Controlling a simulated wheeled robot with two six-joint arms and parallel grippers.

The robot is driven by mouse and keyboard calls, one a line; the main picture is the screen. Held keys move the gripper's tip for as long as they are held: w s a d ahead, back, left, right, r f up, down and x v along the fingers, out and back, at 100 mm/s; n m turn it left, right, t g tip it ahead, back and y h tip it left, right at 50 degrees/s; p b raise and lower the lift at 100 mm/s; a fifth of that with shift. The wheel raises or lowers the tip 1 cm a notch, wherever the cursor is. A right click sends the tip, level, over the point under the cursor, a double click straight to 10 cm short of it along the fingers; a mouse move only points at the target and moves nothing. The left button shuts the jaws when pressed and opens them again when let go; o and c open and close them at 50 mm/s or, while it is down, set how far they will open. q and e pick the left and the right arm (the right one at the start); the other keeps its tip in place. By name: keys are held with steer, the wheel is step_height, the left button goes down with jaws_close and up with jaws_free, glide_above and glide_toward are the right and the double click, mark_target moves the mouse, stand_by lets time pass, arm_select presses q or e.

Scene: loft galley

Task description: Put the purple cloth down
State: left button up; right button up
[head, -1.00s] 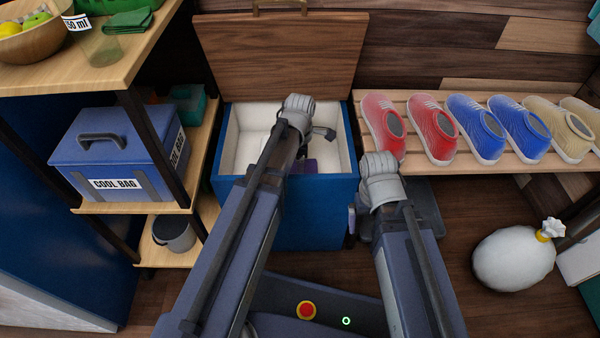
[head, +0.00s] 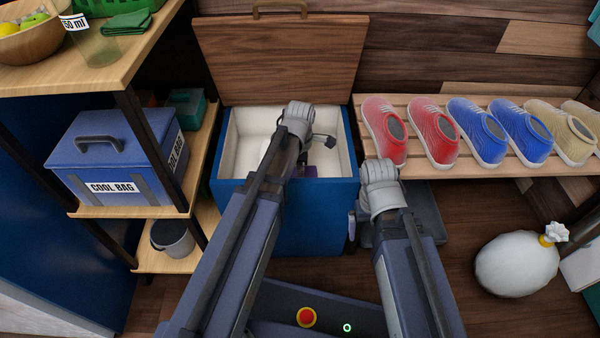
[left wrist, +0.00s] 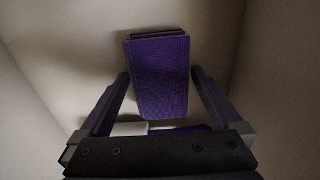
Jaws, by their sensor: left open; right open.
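The purple cloth (left wrist: 160,78) is a folded rectangle inside the pale-lined blue chest (head: 290,215). It shows between the spread fingers of my left gripper (left wrist: 160,74) in the left wrist view, with a gap on each side. My left gripper is open and reaches down into the chest; my arm hides most of it in the head view. Whether the cloth rests fully on the chest floor is hard to tell. My right gripper (head: 352,226) is open and empty in front of the chest's right corner, partly hidden by its arm.
The chest's wooden lid (head: 280,60) stands raised at the back. A shelf with a cool bag (head: 115,150) and a grey bucket (head: 172,238) is on the left. A shoe rack (head: 480,165) is on the right, with a white sack (head: 515,266) on the floor.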

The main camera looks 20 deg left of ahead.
arm_select(q)
step_height(320, 180, up, 12)
steer(key=p, duration=1.2)
steer(key=shift+r, duration=0.15)
step_height(320, 180, down, 12)
steer(key=b, duration=1.2)
steer(key=shift+f, duration=0.35)
step_height(320, 180, up, 12)
steer(key=p, duration=1.1)
stand_by(1.2)
steer(key=shift+f, duration=0.1)
